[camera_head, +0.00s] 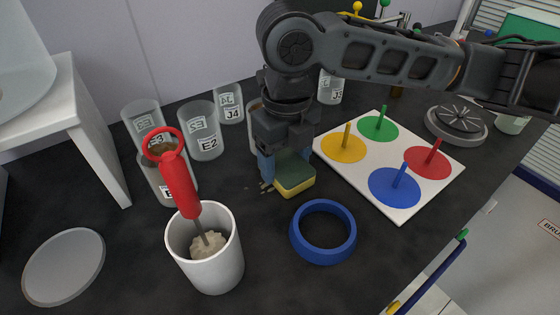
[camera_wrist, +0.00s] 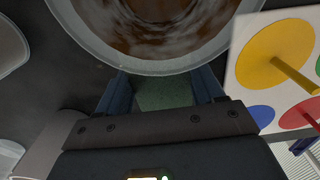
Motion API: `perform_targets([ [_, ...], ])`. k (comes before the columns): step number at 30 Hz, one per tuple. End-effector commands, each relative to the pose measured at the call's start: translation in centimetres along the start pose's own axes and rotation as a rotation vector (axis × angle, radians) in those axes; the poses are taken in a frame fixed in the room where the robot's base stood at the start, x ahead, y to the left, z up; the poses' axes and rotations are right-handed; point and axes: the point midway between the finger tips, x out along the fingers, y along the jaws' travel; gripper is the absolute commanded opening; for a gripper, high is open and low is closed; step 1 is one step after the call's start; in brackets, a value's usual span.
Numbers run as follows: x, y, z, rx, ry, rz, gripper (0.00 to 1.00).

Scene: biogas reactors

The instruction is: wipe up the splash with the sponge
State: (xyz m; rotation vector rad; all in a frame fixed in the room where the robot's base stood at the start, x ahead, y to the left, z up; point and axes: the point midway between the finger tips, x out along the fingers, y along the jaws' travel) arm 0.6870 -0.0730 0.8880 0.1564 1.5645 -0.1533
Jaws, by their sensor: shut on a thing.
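The sponge (camera_head: 295,180), yellow with a green top, is at the dark worktop under my gripper (camera_head: 284,160). My gripper points down and is shut on the sponge; its blue fingers flank it. The wrist view shows the green face of the sponge (camera_wrist: 162,92) between the fingers (camera_wrist: 160,98). The splash (camera_head: 267,187) shows as a few small pale greenish specks just left of the sponge. Any part of it under the sponge is hidden. I cannot tell whether the sponge touches the worktop.
A jar with brown contents (camera_wrist: 150,30) stands close beyond my fingers. A blue ring (camera_head: 323,256) and a white cup (camera_head: 224,275) holding a red-handled tool (camera_head: 180,184) are in front. A white board (camera_head: 398,207) with coloured discs lies right. Labelled beakers (camera_head: 204,140) stand left.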

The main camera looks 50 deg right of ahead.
Motion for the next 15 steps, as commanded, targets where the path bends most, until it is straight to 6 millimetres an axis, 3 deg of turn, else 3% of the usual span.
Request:
perform_targets([
  [15, 0.1, 3.5, 0.0, -0.003, 0.000, 0.002, 0.43],
])
